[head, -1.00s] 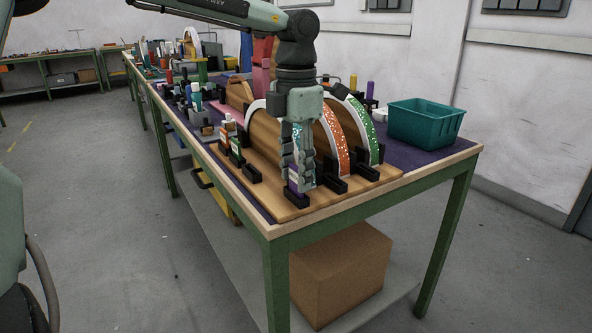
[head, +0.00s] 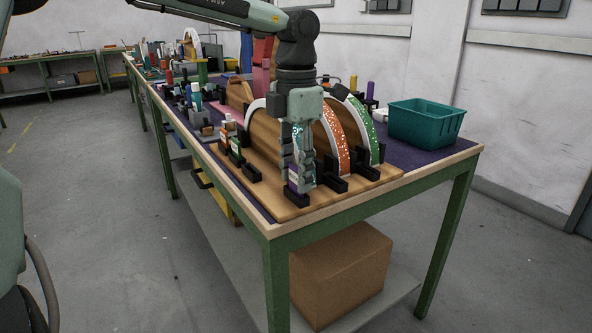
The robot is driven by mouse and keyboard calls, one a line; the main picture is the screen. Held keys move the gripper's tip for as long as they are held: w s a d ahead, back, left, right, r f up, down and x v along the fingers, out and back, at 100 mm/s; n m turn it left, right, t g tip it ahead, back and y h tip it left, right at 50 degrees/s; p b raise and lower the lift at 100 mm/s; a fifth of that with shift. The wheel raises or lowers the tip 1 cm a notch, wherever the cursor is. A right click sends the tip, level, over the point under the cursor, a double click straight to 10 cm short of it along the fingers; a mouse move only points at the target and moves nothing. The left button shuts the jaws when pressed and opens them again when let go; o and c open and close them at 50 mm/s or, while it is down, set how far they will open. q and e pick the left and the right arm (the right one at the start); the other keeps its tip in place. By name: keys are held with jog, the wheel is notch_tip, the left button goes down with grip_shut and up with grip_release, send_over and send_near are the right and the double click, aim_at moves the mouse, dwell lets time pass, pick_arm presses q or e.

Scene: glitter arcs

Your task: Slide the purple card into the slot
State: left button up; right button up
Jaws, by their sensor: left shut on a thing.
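My left gripper (head: 304,176) points down at the front edge of the wooden board (head: 268,204). My right gripper is not in view.
Glitter arcs in orange (head: 337,142) and green (head: 366,130) stand just behind and right of the gripper. A teal bin (head: 424,122) is at the right on the table. Small bottles crowd the back left.

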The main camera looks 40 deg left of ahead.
pick_arm(q)
jog(key=shift+f+b, duration=0.3)
jog(key=shift+f, duration=0.15)
dwell(0.5)
jog(key=o, duration=0.9)
jog(key=shift+o, duration=0.2)
jog(key=o, duration=0.3)
jog(key=shift+r, duration=0.15)
jog(key=shift+r+p, duration=2.55)
jog(key=shift+r, duration=1.4)
